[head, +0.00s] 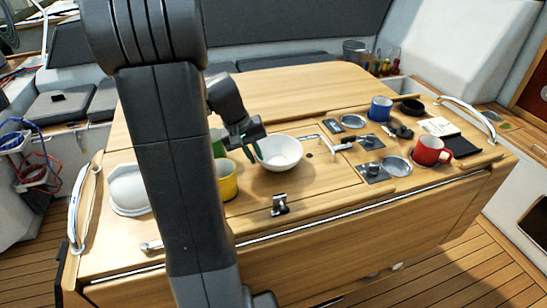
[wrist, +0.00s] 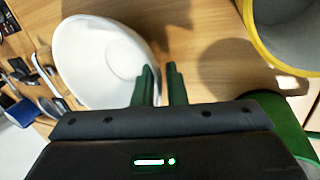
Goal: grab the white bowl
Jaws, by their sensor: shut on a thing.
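The white bowl (head: 281,153) is at the middle of the wooden table (head: 290,80), and it fills the upper left of the wrist view (wrist: 95,60). My gripper (head: 253,156) is at the bowl's left rim. In the wrist view its green fingers (wrist: 160,82) stand on either side of the rim, one inside the bowl and one outside, and it is shut on the rim. The bowl looks empty. A shadow lies beside it on the wood; I cannot tell whether its base touches the table.
A yellow mug (head: 229,181) and a green mug (head: 217,143) stand close left of my gripper. A white dish (head: 128,188) is at the table's left end. A red mug (head: 429,150), a blue mug (head: 380,108) and metal latches are to the right. The table's back is clear.

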